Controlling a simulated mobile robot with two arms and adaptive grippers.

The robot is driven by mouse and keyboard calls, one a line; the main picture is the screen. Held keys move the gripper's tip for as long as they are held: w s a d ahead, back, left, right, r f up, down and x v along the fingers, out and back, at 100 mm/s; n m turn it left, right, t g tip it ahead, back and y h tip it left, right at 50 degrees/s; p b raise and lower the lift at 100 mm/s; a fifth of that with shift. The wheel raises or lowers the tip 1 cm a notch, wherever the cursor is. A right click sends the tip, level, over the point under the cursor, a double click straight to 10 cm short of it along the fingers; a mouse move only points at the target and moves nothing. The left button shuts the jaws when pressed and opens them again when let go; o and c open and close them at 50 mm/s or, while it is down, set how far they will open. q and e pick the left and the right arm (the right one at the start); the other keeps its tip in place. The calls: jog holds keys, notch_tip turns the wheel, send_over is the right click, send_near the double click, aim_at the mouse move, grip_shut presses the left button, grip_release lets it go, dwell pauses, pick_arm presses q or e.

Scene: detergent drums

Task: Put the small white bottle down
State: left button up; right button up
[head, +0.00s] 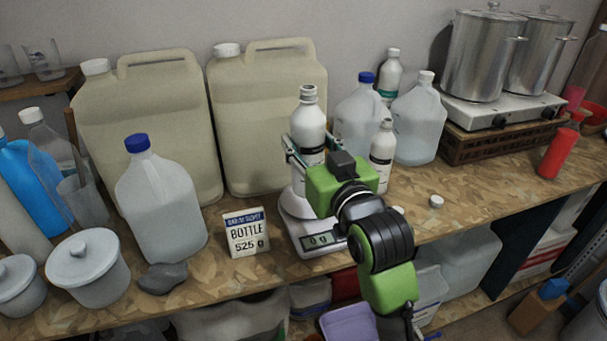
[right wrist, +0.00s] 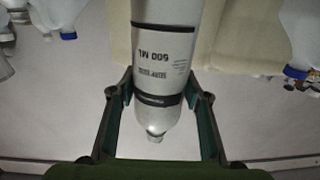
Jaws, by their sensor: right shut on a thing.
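My right gripper (head: 306,150) is shut on a small white bottle (head: 309,126) with a grey-white cap. The bottle is upright above the white scale (head: 322,250), whose display reads 0 g. The gripper hides much of the bottle's lower part, so any gap to the pan cannot be judged. In the right wrist view, which is upside down, the fingers (right wrist: 158,82) flank the bottle (right wrist: 166,50), labelled 600 ML. A sign (head: 246,233) left of the scale reads BOTTLE 525 g. My left gripper is not in view.
Another white bottle (head: 382,158) stands close right of the gripper. Clear jugs (head: 416,120) stand behind it, and two large beige drums (head: 268,110) stand behind the scale. A blue-capped jug (head: 160,205) is at left. The bench (head: 470,190) is mostly free to the right.

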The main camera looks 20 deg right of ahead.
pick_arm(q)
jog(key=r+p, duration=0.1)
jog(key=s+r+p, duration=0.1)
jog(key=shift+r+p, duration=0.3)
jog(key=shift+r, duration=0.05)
pick_arm(e)
jog(key=w+d+f, duration=0.3)
jog(key=w+f, duration=0.7)
jog(key=f, duration=0.1)
jog(key=shift+d, duration=0.25)
jog(key=shift+f, duration=0.15)
jog(key=shift+f, duration=0.15)
jog(key=o, duration=1.5)
jog(key=shift+f, duration=0.15)
